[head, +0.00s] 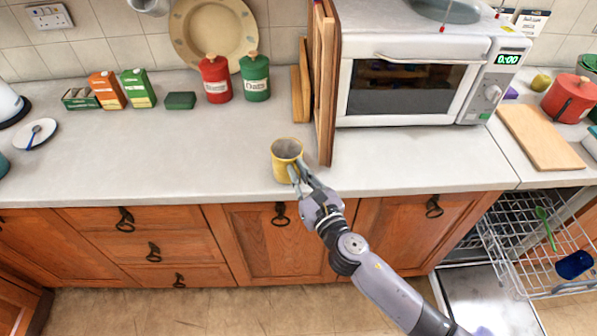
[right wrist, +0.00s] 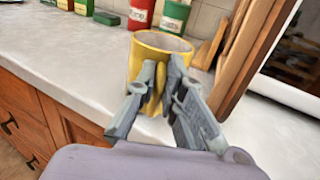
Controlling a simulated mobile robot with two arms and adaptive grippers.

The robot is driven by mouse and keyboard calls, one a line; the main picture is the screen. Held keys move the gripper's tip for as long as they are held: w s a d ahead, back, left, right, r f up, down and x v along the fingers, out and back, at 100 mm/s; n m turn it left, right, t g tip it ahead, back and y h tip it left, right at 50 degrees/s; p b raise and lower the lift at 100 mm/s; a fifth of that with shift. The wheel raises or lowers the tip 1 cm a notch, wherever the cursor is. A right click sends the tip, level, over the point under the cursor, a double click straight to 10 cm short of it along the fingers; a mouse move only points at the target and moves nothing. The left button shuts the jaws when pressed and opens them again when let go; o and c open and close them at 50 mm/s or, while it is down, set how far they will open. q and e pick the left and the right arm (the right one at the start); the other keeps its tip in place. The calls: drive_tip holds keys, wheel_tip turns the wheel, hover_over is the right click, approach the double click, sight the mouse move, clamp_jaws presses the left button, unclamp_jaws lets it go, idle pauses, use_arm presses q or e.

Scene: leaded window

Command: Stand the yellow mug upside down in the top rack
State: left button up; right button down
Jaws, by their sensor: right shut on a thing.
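The yellow mug (head: 285,156) is upright, mouth up, at the front edge of the worktop, left of the microwave. It also shows in the right wrist view (right wrist: 146,60). My right gripper (head: 298,172) is shut on the mug's handle side, with a finger on each side of the handle (right wrist: 158,92). I cannot tell whether the mug touches the worktop. The wire top rack (head: 540,262) is pulled out of the dishwasher at the lower right. It holds a blue cup (head: 574,264) and a green spoon (head: 545,228). My left gripper is not in view.
Wooden boards (head: 325,85) stand upright close behind the mug, beside the white microwave (head: 415,75). A cutting board (head: 540,137) lies to the right. Red (head: 215,79) and green (head: 255,77) canisters stand at the back.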

drive_tip(key=shift+f+b, duration=0.45)
drive_tip(key=c, duration=1.7)
unclamp_jaws()
drive_tip(key=shift+o, duration=0.5)
drive_tip(key=shift+f, duration=0.1)
drive_tip(key=v, duration=1.2)
